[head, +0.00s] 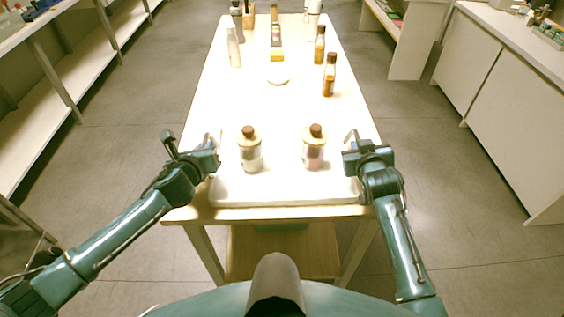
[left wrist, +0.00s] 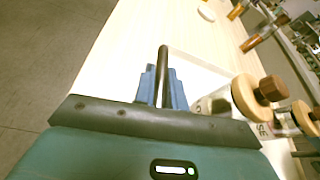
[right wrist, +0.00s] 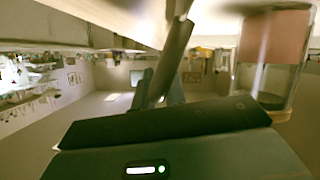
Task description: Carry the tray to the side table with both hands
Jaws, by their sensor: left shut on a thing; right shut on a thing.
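A white tray (head: 285,190) lies at the near end of the long table. Two bottles with round wooden collars and dark stoppers stand upright on it, a pale-labelled left bottle (head: 250,152) and a pink-labelled right bottle (head: 314,150). My left gripper (head: 212,152) is shut on the tray's left edge. In the left wrist view its fingers meet the tray's edge beside a bottle (left wrist: 245,98). My right gripper (head: 352,148) is shut on the tray's right edge. In the right wrist view the pink-labelled bottle (right wrist: 275,50) looms close. Which furniture is the side table cannot be told.
Amber bottles (head: 328,76), a white bottle (head: 233,46), a round white dish (head: 277,79) and a yellow box (head: 277,56) stand further along the long table (head: 290,110). White shelving (head: 75,75) runs left and a white cabinet (head: 510,90) right. Floor aisles (head: 435,150) are clear.

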